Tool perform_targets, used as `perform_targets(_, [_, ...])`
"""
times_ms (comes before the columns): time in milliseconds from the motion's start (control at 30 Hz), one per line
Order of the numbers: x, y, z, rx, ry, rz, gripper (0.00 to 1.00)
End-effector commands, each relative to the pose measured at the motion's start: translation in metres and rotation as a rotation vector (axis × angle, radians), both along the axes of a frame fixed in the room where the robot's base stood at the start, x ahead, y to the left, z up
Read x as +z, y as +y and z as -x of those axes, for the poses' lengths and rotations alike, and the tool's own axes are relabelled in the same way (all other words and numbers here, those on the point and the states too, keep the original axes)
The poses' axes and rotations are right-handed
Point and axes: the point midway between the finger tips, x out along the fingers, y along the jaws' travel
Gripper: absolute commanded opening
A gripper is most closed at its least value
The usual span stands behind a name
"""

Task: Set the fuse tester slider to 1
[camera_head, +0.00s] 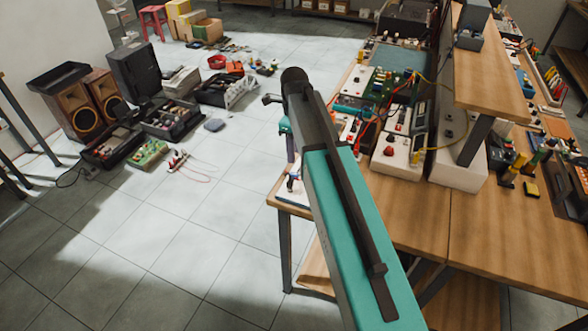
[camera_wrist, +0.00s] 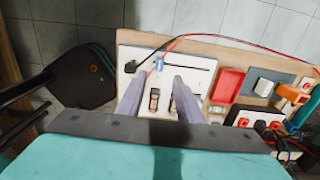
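The fuse tester appears to be a white panel (camera_wrist: 204,62) at the table's edge in the wrist view. It has a thin dark slot across its upper part and two fuse-like parts lower down. A small blue piece (camera_wrist: 159,63), perhaps the slider, stands on the slot line. A black piece (camera_wrist: 130,67) is at the panel's left. No scale marks are legible. My gripper (camera_wrist: 159,78) is open over the panel, its grey fingers apart on either side of the blue piece; contact cannot be told. In the head view, my arm hides much of the panel (camera_head: 293,198).
A red tray (camera_wrist: 228,86), an orange-handled part (camera_wrist: 292,94) and red and black leads lie right of the panel. Electronics boards (camera_head: 382,85) and a shelf (camera_head: 490,85) crowd the table. Speakers (camera_head: 77,108) and boxes stand on the floor at left.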

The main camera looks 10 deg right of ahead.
Motion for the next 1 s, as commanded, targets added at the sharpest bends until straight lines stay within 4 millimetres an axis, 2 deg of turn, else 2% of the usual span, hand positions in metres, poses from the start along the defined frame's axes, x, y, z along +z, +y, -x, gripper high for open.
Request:
perform_targets(800, [-0.078,-0.001,0.000,-0.002,0.001,0.000,0.33])
perform_targets(1000, [-0.089,-0.002,0.000,-0.002,0.000,0.000,0.33])
